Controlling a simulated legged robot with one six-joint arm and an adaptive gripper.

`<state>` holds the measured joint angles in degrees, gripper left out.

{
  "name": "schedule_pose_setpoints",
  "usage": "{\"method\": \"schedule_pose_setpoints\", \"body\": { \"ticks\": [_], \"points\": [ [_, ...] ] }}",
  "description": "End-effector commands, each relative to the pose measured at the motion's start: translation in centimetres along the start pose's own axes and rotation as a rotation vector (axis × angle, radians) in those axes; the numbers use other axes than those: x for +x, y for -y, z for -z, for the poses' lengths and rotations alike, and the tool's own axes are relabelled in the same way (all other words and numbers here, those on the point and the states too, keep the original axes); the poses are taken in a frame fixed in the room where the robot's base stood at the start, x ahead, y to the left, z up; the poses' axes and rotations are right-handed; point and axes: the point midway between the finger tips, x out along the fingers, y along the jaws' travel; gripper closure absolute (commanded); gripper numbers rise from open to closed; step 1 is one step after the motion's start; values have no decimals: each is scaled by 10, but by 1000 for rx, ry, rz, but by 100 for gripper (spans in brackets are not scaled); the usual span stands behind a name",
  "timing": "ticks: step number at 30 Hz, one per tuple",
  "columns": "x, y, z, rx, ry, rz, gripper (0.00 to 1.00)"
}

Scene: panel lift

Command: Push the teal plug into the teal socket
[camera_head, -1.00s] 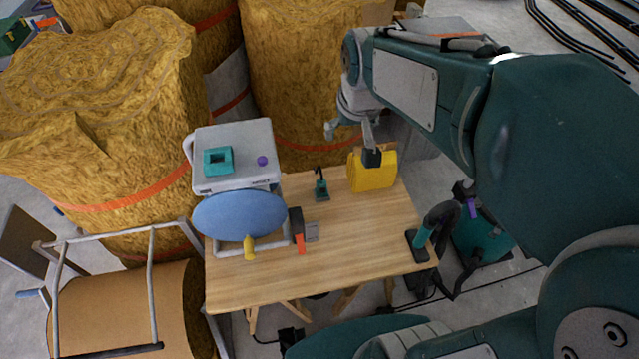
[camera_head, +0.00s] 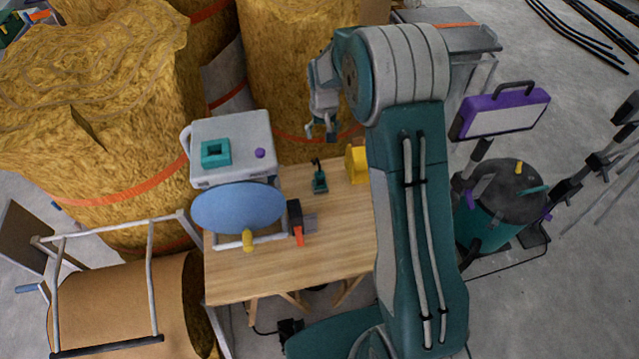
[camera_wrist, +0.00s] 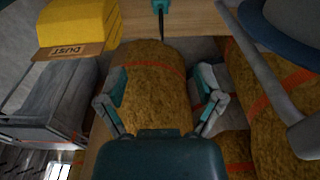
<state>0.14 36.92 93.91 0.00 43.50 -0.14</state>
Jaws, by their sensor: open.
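The teal plug (camera_head: 319,182) stands on the wooden table, with a black part rising from its top. It also shows at the top edge of the wrist view (camera_wrist: 160,6). The teal socket (camera_head: 216,153) is a square teal frame on top of a pale grey case at the table's back left. My gripper (camera_head: 328,132) is open and empty, up beyond the table's back edge, behind the plug and apart from it. In the wrist view its two fingers (camera_wrist: 163,86) are spread wide, with only a bale behind them.
A blue oval disc (camera_head: 238,208) stands in front of the grey case (camera_head: 234,131). A yellow box (camera_head: 357,163) is right of the plug, partly hidden by my arm. An orange and black tool (camera_head: 296,222) lies on the table (camera_head: 270,270). Large straw bales (camera_head: 290,75) stand behind.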

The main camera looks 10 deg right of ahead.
Motion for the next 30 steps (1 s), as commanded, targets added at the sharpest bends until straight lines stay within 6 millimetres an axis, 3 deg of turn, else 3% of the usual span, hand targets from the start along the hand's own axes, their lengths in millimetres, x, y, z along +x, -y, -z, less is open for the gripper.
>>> {"method": "schedule_pose_setpoints", "body": {
  "ticks": [1,6,12,16,26,30],
  "points": [
    [20,0,3,0,17,0,14],
    [76,0,12,0,56,0,14],
    [127,0,14,0,89,0,14],
    [141,0,14,0,97,0,14],
    [143,0,14,0,98,0,14],
    [156,0,12,0,101,0,14]
  ]
}}
